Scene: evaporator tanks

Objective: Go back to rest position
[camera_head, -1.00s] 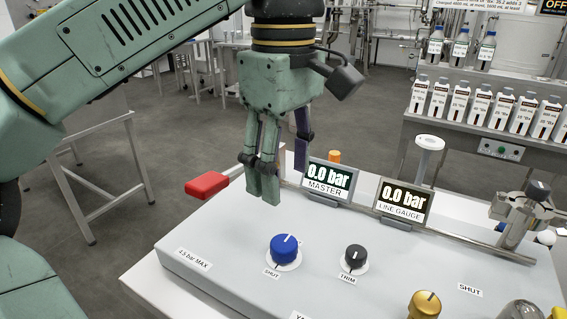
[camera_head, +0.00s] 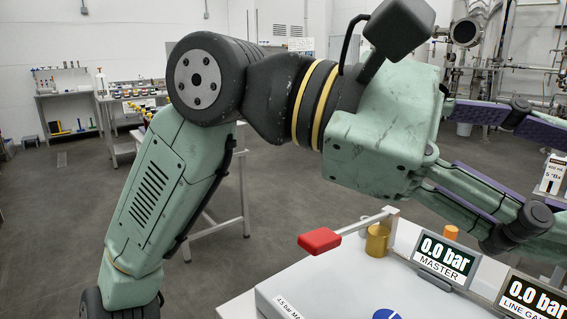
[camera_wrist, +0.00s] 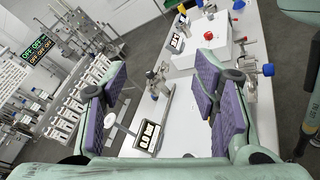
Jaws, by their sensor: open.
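My gripper (camera_head: 530,165) is raised above the right part of the panel in the head view, pointing right, with its fingertips partly cut off by the frame edge. In the wrist view the purple-padded fingers of my gripper (camera_wrist: 160,105) stand wide apart with nothing between them. My arm is folded, with its elbow up at the left of the head view. The grey panel (camera_head: 330,285) lies below the gripper, apart from it.
The MASTER gauge (camera_head: 445,258) and LINE GAUGE (camera_head: 535,298) both read 0.0 bar. A red handle (camera_head: 320,240) juts from the panel's back left. A side bench (camera_head: 75,110) stands far left. Open floor (camera_head: 60,230) lies left of my arm.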

